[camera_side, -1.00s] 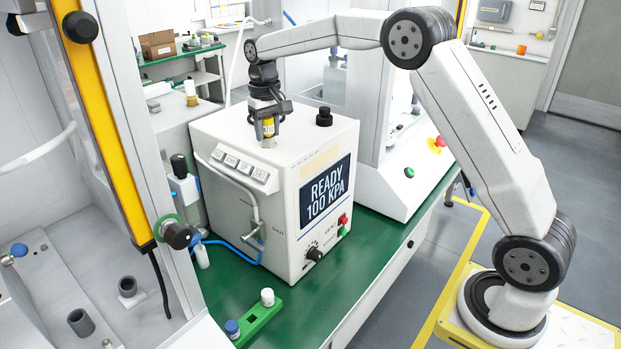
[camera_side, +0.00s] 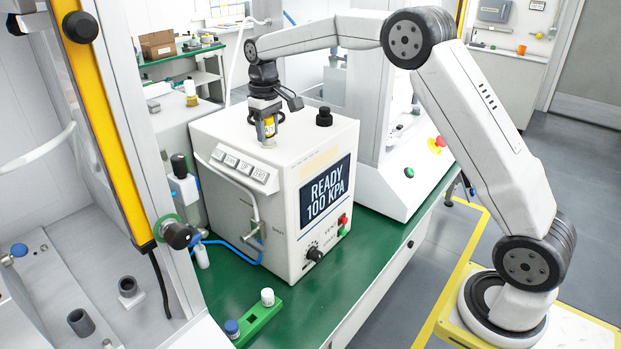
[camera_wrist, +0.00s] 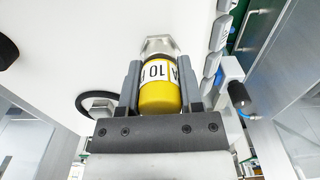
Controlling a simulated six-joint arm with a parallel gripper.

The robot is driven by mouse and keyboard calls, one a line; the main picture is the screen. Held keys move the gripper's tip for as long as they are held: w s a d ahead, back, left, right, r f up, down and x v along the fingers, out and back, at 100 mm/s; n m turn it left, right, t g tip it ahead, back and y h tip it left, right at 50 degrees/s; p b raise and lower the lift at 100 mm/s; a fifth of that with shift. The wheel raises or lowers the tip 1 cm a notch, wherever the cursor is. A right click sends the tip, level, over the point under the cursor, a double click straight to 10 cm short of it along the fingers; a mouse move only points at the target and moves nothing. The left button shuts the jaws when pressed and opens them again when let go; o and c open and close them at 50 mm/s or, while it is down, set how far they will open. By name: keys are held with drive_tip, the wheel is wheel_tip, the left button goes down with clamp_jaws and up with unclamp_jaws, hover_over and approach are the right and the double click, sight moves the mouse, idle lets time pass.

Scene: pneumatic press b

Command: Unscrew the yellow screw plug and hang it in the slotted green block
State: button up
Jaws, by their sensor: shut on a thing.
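The yellow screw plug (camera_wrist: 159,90), with a white band of black lettering, is between the fingers of my gripper (camera_wrist: 160,85) in the wrist view. My gripper is shut on it. The plug stands upright above a metal hex fitting (camera_wrist: 159,44) on top of the white box; I cannot tell how far its thread is engaged. In the side view my gripper (camera_side: 269,128) points down at the box top, with the yellow plug (camera_side: 269,127) partly hidden by the fingers. The slotted green block (camera_side: 262,320) lies on the green bench, with a blue-capped plug and a white-capped plug on it.
The white box (camera_side: 255,215) has a display reading READY 100 KPA. A black knob (camera_side: 324,117) rises from its top, right of my gripper. A bent metal handle or tube runs along its left side. The green bench (camera_side: 362,255) is clear right of the block.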

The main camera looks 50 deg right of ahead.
drive_tip(key=shift+n, duration=0.4)
drive_tip(key=shift+n, duration=0.7)
drive_tip(key=shift+n, duration=0.9)
drive_tip(key=shift+n, duration=0.8)
